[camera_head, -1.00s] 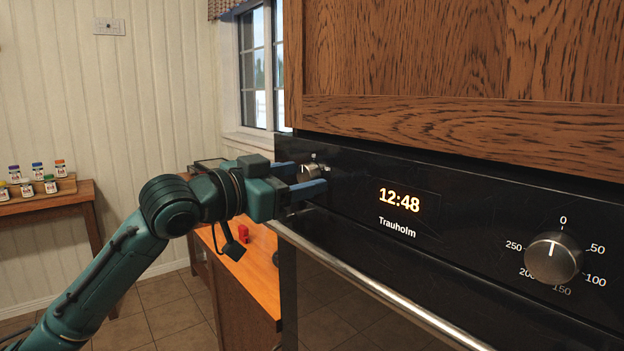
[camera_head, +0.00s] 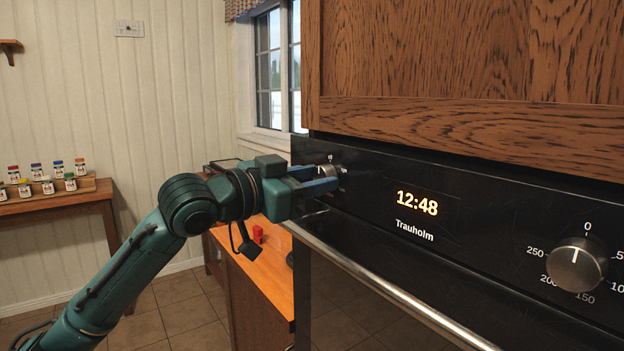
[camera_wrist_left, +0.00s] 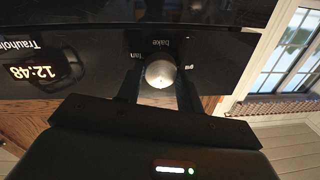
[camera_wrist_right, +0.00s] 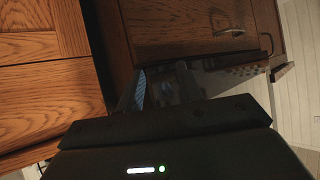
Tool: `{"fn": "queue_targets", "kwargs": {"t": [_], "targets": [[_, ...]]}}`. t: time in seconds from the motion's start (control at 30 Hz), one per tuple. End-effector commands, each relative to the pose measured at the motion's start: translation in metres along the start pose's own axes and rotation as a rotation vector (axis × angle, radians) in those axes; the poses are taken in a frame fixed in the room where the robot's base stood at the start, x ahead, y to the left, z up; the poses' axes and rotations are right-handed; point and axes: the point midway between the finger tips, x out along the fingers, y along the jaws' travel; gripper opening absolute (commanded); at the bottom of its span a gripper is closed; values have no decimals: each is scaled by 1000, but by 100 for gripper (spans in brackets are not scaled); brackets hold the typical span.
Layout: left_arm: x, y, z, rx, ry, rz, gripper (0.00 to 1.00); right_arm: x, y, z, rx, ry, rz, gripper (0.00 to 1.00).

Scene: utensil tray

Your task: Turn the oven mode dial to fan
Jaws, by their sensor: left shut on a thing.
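The oven mode dial (camera_head: 326,170) is a small silver knob at the left end of the black oven panel. My left gripper (camera_head: 329,180) has its two blue fingers on either side of it and is shut on it. In the left wrist view the round dial (camera_wrist_left: 160,73) sits between the fingers, with "bake" and "fan" labels and a partly hidden third label around it. I cannot make out where its pointer sits. My right gripper (camera_wrist_right: 165,90) shows only in its wrist view, with its fingers apart, by dark wooden fronts.
The temperature dial (camera_head: 577,264) is at the right of the panel, past the lit clock (camera_head: 417,203). A long oven handle (camera_head: 380,284) runs below. A wooden counter (camera_head: 262,258) with a red item lies left of the oven. Spice jars stand on a table at far left.

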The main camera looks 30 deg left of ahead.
Motion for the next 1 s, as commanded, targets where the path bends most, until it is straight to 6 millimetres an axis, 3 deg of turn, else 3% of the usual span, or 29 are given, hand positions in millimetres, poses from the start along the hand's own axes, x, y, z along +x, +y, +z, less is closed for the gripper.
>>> {"fn": "queue_targets", "kwargs": {"t": [0.37,1.0], "targets": [[0,0,0,121,7,-3,14,1,0,0,-1,1,1,36],[0,0,2,701,46,-9,14,-1,1,-7,-2,12,2,36]]}}
